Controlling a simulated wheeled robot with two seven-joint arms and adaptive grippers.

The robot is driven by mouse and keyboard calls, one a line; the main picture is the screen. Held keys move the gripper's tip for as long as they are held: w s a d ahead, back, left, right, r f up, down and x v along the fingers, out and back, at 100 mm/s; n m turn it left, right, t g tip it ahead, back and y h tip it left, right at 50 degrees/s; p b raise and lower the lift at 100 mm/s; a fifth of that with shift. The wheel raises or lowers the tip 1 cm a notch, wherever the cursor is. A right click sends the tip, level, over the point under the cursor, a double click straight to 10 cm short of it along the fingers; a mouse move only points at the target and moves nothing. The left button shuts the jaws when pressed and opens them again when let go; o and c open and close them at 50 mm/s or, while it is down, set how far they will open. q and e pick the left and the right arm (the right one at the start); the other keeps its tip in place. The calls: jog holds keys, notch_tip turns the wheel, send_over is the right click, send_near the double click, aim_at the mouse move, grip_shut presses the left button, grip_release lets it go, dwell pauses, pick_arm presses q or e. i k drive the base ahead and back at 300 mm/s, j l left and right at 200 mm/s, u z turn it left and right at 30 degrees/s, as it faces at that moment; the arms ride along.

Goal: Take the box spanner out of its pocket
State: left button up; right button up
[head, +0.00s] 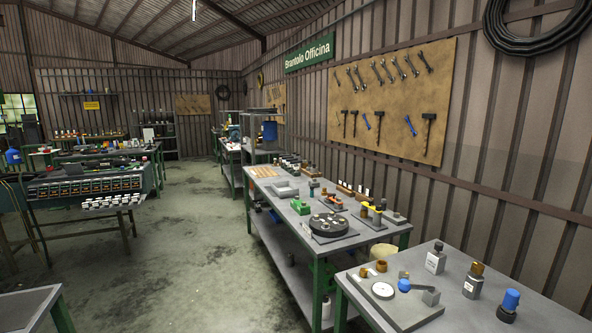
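Neither of my grippers is in view. I cannot single out the box spanner or its pocket at this size. On the middle bench (270,213), a round black fixture (329,225) holds several small parts, and a shallow grey tray (285,189) lies further back. On the near bench (455,315), a grey board (385,312) carries a white disc (383,290), a blue part (403,285) and a grey block (431,297).
A green part (299,207) sits on the middle bench. A tool board (390,85) hangs on the right wall.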

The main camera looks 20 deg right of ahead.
aim_at(296, 168)
jog(key=i+z, duration=0.1)
jog(key=i, duration=1.6)
jog(key=i+j, duration=0.1)
jog(key=i, duration=1.65)
jog(key=i+z, duration=0.35)
jog(key=i+j+z, duration=0.15)
jog(key=i+z, duration=0.15)
jog(key=i, duration=0.15)
jog(key=i+j+z, duration=0.2)
jog(key=z, duration=0.25)
jog(key=i+j+z, duration=0.55)
jog(key=j+z, duration=0.15)
jog(key=z, duration=0.2)
jog(key=i+j+z, duration=0.1)
jog(key=j+z, duration=0.35)
